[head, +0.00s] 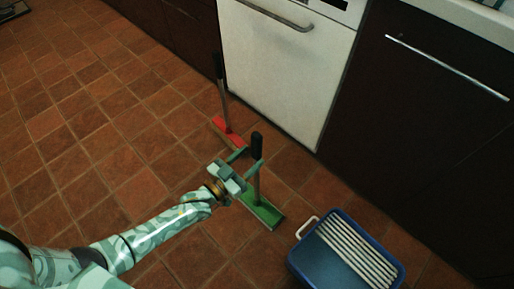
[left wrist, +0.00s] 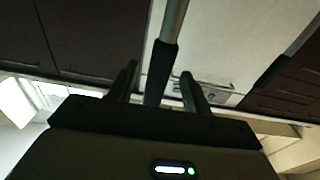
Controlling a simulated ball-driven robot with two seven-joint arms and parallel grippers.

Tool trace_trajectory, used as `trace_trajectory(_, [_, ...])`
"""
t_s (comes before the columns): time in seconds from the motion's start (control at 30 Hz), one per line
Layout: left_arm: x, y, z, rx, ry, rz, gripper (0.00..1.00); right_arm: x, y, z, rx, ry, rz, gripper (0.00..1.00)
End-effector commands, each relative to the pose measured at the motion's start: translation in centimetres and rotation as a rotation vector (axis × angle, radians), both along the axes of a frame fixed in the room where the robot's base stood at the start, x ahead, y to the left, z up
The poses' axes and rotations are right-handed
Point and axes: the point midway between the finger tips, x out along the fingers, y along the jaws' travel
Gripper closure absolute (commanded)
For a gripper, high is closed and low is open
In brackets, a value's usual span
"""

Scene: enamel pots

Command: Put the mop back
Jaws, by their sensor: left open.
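A mop with a green head (head: 262,213) and a black grip (head: 257,144) stands upright on the tiles. A second mop with a red head (head: 228,133) and a black grip (head: 218,66) stands behind it, nearer the white appliance. My left gripper (head: 247,161) is open at the green mop's upper handle. In the left wrist view, the black grip (left wrist: 160,72) lies between the open fingers, with gaps on both sides. The red mop's handle seems to show at the right there (left wrist: 300,42). My right gripper is out of view.
A blue bucket (head: 318,262) with a pale ribbed rack (head: 355,252) and white side handle stands right of the green mop. A white appliance (head: 285,70) and dark cabinets (head: 410,110) line the back and right.

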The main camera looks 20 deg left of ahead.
Motion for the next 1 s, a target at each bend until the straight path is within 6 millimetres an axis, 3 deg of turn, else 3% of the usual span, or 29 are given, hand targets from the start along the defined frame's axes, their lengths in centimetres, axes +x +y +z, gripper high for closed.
trace_trajectory(0.1, [-2.7,1.0,0.3,0.002,-0.002,0.000,0.51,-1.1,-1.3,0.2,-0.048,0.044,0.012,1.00])
trace_trajectory(0.3, [-5.7,2.1,0.0,0.001,-0.001,0.000,0.51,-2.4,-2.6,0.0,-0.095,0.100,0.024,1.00])
trace_trajectory(0.67, [-6.6,2.3,-0.5,0.006,0.007,0.000,0.51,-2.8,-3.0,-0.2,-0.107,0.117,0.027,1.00])
trace_trajectory(0.77, [-7.8,1.6,-1.7,0.052,0.076,-0.002,0.51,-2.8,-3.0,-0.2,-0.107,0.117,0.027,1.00])
trace_trajectory(0.87, [-10.8,0.6,-4.3,0.170,0.239,-0.008,0.51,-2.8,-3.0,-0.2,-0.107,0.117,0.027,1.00])
trace_trajectory(0.97, [-15.8,0.5,-7.4,0.343,0.481,-0.013,0.51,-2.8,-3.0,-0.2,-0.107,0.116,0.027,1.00])
trace_trajectory(1.0, [-18.3,0.8,-8.4,0.421,0.585,-0.016,0.51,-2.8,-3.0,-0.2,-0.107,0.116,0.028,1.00])
